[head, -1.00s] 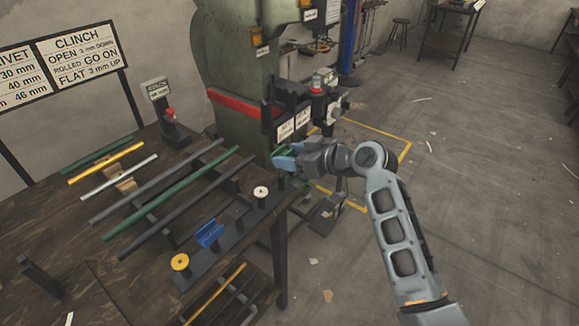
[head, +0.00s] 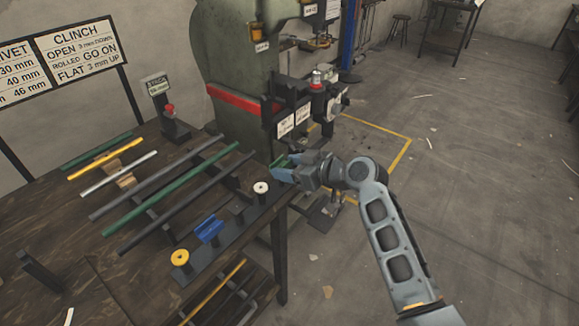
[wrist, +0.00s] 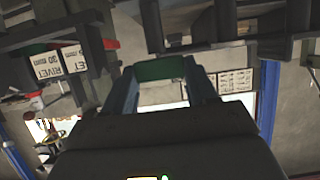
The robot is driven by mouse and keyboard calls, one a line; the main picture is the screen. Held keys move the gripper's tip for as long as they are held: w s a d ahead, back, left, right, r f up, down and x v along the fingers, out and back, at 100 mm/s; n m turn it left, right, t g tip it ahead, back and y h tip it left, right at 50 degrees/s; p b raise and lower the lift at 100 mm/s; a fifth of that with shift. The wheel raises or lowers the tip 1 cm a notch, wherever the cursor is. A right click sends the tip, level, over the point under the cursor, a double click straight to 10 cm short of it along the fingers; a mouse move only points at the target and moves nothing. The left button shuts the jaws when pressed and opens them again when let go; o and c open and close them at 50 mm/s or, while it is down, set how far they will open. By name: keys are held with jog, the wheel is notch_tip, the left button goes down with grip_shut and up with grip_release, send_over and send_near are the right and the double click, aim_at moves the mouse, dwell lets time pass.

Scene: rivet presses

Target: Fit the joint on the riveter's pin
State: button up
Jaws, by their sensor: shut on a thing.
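My gripper (head: 284,170) is at the table's right edge, in front of and below the riveter's working head. It is shut on a green joint (head: 281,161), which also shows between the fingers in the wrist view (wrist: 160,69). The riveter (head: 225,70) is a large green machine with a red band. Its dark tooling (head: 318,95) stands up and to the right of my gripper, with white labels on its front. I cannot make out the pin for certain. The joint is apart from the tooling in the head view.
The wooden table (head: 60,215) holds a rack of rods (head: 170,190). A dark strip along its front edge carries a yellow spool (head: 180,258), a blue piece (head: 209,230) and a white spool (head: 261,188). A post with a red button (head: 170,110) stands behind.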

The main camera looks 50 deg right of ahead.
jog(key=shift+f, duration=0.3)
jog(key=o, duration=1)
